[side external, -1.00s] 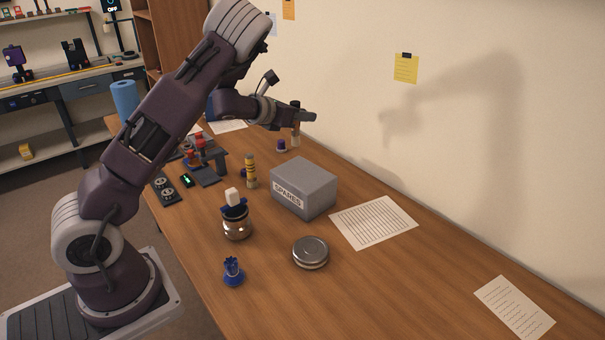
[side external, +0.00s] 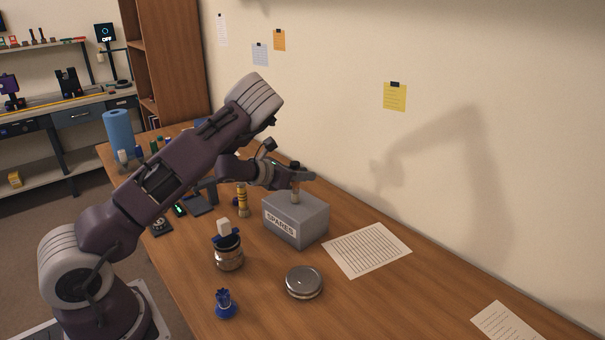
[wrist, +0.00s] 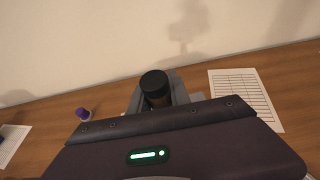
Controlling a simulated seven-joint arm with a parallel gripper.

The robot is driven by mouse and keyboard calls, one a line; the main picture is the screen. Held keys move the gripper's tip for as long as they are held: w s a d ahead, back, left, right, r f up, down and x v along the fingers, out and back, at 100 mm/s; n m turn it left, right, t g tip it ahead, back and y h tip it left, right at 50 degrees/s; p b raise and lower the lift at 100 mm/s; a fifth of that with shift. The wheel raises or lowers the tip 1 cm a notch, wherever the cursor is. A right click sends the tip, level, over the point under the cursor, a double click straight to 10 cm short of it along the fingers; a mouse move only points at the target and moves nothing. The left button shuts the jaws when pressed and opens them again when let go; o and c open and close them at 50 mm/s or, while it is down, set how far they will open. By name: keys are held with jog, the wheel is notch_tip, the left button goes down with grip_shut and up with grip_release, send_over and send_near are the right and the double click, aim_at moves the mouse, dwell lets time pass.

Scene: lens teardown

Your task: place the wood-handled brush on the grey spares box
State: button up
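The wood-handled brush (side external: 296,196) is upright in my gripper (side external: 300,177), with a dark top and a pale wood-coloured lower part. Its lower end is at the top of the grey spares box (side external: 281,225), towards the back; I cannot tell whether it touches the lid. My gripper appears shut around the brush. In the wrist view the brush's dark round top (wrist: 155,83) shows between the grey fingers, and its lower part is hidden.
A jar with a white-topped piece (side external: 229,256), a round metal tin (side external: 304,282) and a blue part (side external: 225,303) stand in front. A yellow-banded bottle (side external: 242,201) is left of the box. Paper (side external: 367,250) lies right; the right tabletop is mostly clear.

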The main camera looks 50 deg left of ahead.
jog(key=o, duration=0.4)
jog(key=v, duration=1.2)
notch_tip(320, 180, up, 10)
jog(key=n+g+y, duration=0.2)
jog(key=n+y, duration=0.2)
jog(key=n, duration=1.3)
jog(key=s+d+r+n+g+h, duration=0.1)
jog(key=s+d+n+g+h, duration=0.1)
jog(key=s+d+n, duration=0.7)
jog(key=s+d+r+n+g+h, duration=0.2)
jog(key=s+d+n+g, duration=0.2)
jog(key=s+d+n, duration=0.6)
jog(key=s+d, duration=0.2)
jog(key=s, duration=0.6)
jog(key=shift+s+d, duration=0.3)
jog(key=shift+d, duration=0.05)
